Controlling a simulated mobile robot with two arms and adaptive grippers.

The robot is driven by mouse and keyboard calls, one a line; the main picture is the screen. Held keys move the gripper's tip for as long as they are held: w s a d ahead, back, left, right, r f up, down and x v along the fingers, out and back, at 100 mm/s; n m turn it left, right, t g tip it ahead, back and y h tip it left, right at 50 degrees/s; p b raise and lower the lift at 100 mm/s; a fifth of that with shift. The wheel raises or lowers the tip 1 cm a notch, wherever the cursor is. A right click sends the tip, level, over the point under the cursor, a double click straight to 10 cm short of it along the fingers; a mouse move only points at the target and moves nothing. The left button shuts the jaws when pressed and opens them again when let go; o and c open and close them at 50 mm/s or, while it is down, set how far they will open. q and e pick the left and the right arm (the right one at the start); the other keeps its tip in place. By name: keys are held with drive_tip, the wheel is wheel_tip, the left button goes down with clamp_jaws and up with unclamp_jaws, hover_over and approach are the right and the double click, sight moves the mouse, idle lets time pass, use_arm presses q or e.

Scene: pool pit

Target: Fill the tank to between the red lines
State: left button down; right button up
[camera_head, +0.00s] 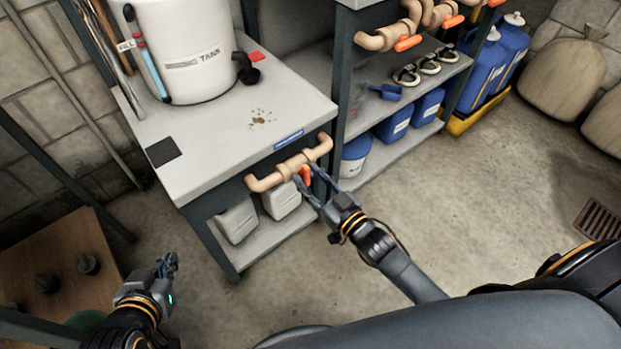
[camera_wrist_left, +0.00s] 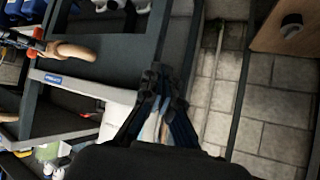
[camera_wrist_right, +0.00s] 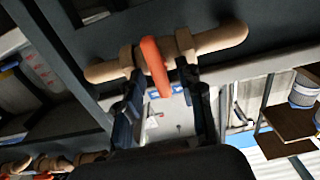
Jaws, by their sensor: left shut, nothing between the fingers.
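The white tank (camera_head: 195,35) stands upright on the grey bench, top cut off by the head view. A sight tube (camera_head: 152,72) on its left side shows blue, with red marking near the blue's upper end; exact level against the lines is too small to tell. A tan pipe (camera_head: 266,182) with an orange valve handle (camera_head: 305,174) runs along the bench front. My right gripper (camera_head: 308,184) is open at this handle; in the right wrist view the handle (camera_wrist_right: 154,66) reaches between the spread fingers, contact unclear. My left gripper (camera_head: 167,262) is shut and empty, low at left, away from the bench.
A brown wooden surface (camera_head: 62,262) with dark knobs lies at lower left. Blue jugs (camera_head: 487,68) stand on a yellow tray at the back right. Other tan pipes with orange handles (camera_head: 408,43) run above the shelves. Open floor (camera_head: 470,190) lies right of my right arm.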

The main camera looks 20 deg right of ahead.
clamp_jaws()
drive_tip(key=n+p, duration=0.2)
drive_tip(key=n, duration=0.1)
drive_tip(key=shift+a, duration=0.1)
use_arm(q)
drive_tip(key=s+a+f+g+y, duration=0.1)
drive_tip(key=s+a+f+g, duration=0.2)
drive_tip(key=s, duration=0.5)
drive_tip(key=shift+s+f+g, duration=0.25)
drive_tip(key=shift+f+g, duration=0.4)
drive_tip(key=shift+g, duration=0.35)
drive_tip(key=shift+d, duration=0.1)
use_arm(e)
unclamp_jaws()
drive_tip(key=shift+s, duration=0.15)
drive_tip(key=v, duration=1.1)
drive_tip(key=shift+s, duration=0.4)
drive_tip(key=shift+w, duration=0.1)
